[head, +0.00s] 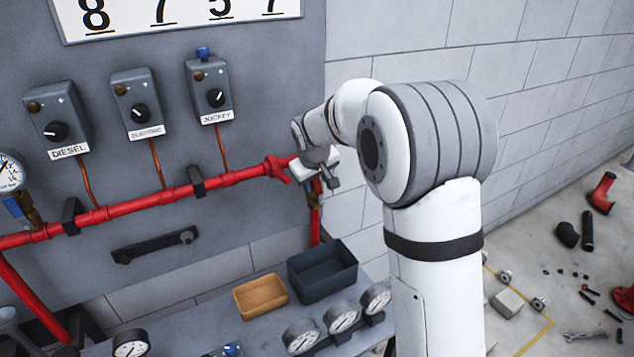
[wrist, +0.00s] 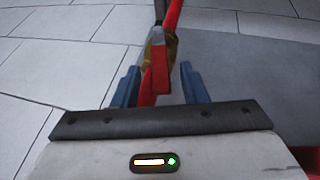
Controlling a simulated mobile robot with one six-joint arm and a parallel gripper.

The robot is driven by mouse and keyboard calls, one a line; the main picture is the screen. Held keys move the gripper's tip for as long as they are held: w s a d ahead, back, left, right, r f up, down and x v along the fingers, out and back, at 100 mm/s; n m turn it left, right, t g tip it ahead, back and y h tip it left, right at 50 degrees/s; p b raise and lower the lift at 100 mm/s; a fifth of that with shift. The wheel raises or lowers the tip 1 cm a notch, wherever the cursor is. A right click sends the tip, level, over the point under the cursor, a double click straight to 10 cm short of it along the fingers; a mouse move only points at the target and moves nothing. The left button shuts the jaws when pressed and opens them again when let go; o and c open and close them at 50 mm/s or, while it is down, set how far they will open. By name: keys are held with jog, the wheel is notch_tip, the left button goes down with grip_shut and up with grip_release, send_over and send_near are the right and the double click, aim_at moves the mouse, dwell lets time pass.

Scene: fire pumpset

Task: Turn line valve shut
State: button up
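The line valve has a brass body (head: 314,198) on the red vertical pipe below the right end of the long red line. In the wrist view the brass valve (wrist: 171,46) shows with its red lever (wrist: 160,66) between my fingers. My gripper (wrist: 160,72) is open, its two blue-grey fingers on either side of the red part with gaps showing. In the head view my gripper (head: 322,172) is at the pipe's right end and partly hides the valve. The lever cannot be made out there.
The grey panel carries the diesel (head: 58,122), electric (head: 138,103) and jockey (head: 209,86) switch boxes. Below stand a dark bin (head: 322,294), a tan tray (head: 261,297) and several gauges (head: 341,316). Loose pipe parts (head: 587,230) lie on the floor at right.

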jog(key=v, duration=0.7)
jog(key=shift+b, duration=0.35)
